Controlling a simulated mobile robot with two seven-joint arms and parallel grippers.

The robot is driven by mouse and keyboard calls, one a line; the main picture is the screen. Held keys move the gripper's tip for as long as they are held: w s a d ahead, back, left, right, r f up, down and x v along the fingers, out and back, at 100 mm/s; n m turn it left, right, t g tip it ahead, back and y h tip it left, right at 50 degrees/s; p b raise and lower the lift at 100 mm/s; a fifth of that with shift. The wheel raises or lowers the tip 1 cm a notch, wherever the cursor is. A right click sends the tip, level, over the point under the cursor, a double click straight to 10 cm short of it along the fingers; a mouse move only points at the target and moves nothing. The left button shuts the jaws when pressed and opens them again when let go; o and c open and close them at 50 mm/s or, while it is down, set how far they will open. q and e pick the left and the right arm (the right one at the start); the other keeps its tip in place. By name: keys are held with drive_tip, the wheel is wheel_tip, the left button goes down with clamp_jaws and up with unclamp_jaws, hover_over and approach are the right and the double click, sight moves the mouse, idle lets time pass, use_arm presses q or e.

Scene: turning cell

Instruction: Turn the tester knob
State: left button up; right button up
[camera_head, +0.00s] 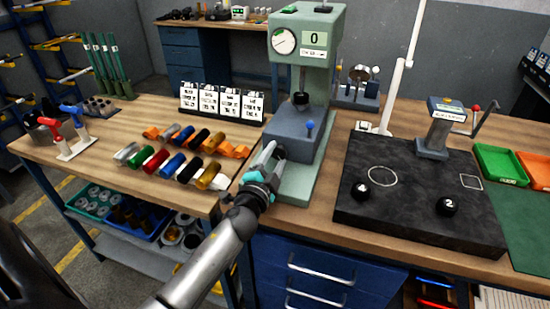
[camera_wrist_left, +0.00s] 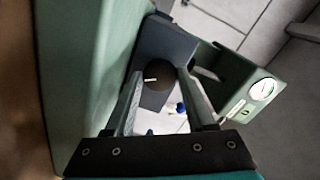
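The tester (camera_head: 297,50) is a pale green column with a round dial, a display reading 0 and a dark grey block (camera_head: 300,135) low on its front. In the left wrist view a dark round knob (camera_wrist_left: 157,78) with a white pointer mark sits on the grey block (camera_wrist_left: 165,45). My left gripper (camera_head: 271,152) is at the left side of that block. Its two fingers (camera_wrist_left: 158,80) are open, with the knob between or just beyond their tips; I cannot tell whether they touch it. In the head view the gripper hides this knob. My right gripper is not in view.
Coloured cylinders (camera_head: 180,160) lie on the wooden bench to the left, with label cards (camera_head: 222,101) behind. A dark plate (camera_head: 420,190) with two numbered black balls lies to the right.

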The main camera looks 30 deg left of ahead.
use_arm(q)
clamp_jaws()
drive_tip(key=shift+m, duration=1.8)
drive_tip(key=shift+o, duration=1.4)
unclamp_jaws()
drive_tip(key=b+v, duration=0.1)
drive_tip(key=v, duration=1.4)
drive_tip(key=shift+s+d, duration=0.1)
